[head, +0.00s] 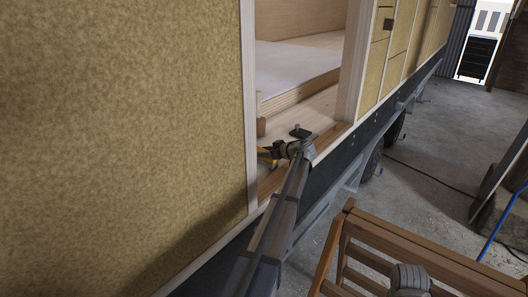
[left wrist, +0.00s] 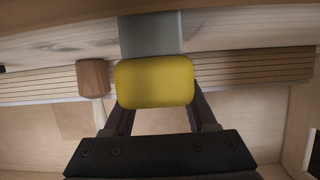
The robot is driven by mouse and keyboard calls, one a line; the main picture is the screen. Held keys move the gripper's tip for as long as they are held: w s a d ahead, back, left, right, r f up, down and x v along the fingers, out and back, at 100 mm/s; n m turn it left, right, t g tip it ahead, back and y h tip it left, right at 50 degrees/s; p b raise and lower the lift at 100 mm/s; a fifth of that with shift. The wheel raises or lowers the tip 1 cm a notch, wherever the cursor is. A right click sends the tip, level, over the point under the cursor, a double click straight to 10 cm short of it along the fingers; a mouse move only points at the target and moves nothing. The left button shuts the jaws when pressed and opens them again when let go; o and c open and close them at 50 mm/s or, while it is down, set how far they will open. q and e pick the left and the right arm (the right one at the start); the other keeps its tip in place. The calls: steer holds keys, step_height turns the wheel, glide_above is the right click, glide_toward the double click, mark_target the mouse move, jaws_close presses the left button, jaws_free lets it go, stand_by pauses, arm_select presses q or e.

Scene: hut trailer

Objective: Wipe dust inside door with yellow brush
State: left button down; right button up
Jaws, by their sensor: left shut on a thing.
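My left gripper (head: 276,150) reaches through the door opening of the hut, low over the wooden floor just inside the sill. It is shut on the yellow brush (left wrist: 154,82), whose yellow block fills the middle of the left wrist view between the fingers (left wrist: 160,112). In the head view only a small yellow bit of the brush (head: 264,152) shows beside the gripper. A grey flat part (left wrist: 151,34) shows just beyond the yellow block. The door opening (head: 350,75) has a pale frame. I cannot make out dust.
A brown wooden block on a pale stick (left wrist: 93,78) is left of the brush in the wrist view. A ridged wooden step (head: 300,92) lies inside the hut. Outside, a slatted wooden piece (head: 375,245) stands at front right. The concrete floor (head: 440,140) beyond is mostly open.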

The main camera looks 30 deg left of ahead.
arm_select(q)
steer(key=shift+s+a, duration=0.15)
steer(key=shift+s, duration=1.25)
steer(key=shift+a, duration=0.7)
steer(key=shift+w+d+r, duration=0.1)
steer(key=shift+w+d, duration=0.1)
steer(key=shift+w, duration=1.65)
steer(key=shift+w+d, duration=0.1)
steer(key=shift+w, duration=1.55)
steer(key=shift+w+d, duration=0.2)
steer(key=shift+w, duration=1.55)
